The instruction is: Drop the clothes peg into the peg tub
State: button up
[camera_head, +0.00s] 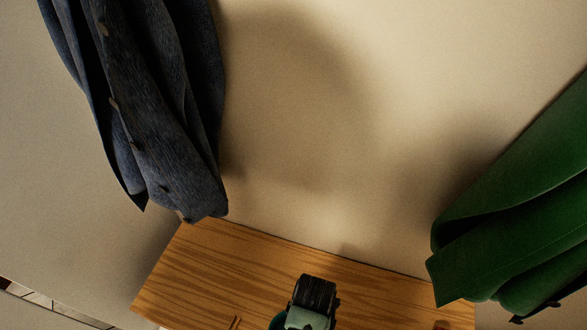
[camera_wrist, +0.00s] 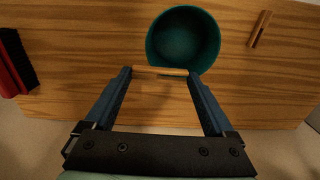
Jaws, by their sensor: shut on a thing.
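My gripper (camera_wrist: 160,72) is shut on the clothes peg (camera_wrist: 161,71), a slim light-wood piece held crosswise between the two blue fingertips. The round teal peg tub (camera_wrist: 183,38) shows ahead of the fingers in the wrist view, open side up. The peg overlaps the tub's near rim in that view; its height above the rim cannot be told. No peg shows clearly in the dark inside of the tub. In the head view my dark and pale-green wrist covers the bottom middle, and the fingertips and held peg are hidden.
Another wooden peg (camera_wrist: 260,28) lies on the wooden board (camera_wrist: 100,50) right of the tub. A red and black thing (camera_wrist: 15,65) is at the left edge. A dark blue garment (camera_head: 160,110) and a green one (camera_head: 520,220) hang above the board.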

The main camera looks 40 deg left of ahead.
jog(key=s+f+b, duration=0.1)
jog(key=s+a+f+b, duration=0.1)
jog(key=f+b, duration=0.2)
jog(key=b, duration=0.1)
jog(key=shift+s+a+f, duration=0.15)
jog(key=shift+s+f, duration=0.15)
jog(key=shift+s, duration=0.1)
jog(key=shift+r, duration=0.1)
jog(key=o, duration=1)
notch_tip(320, 180, up, 13)
jog(key=p, duration=0.4)
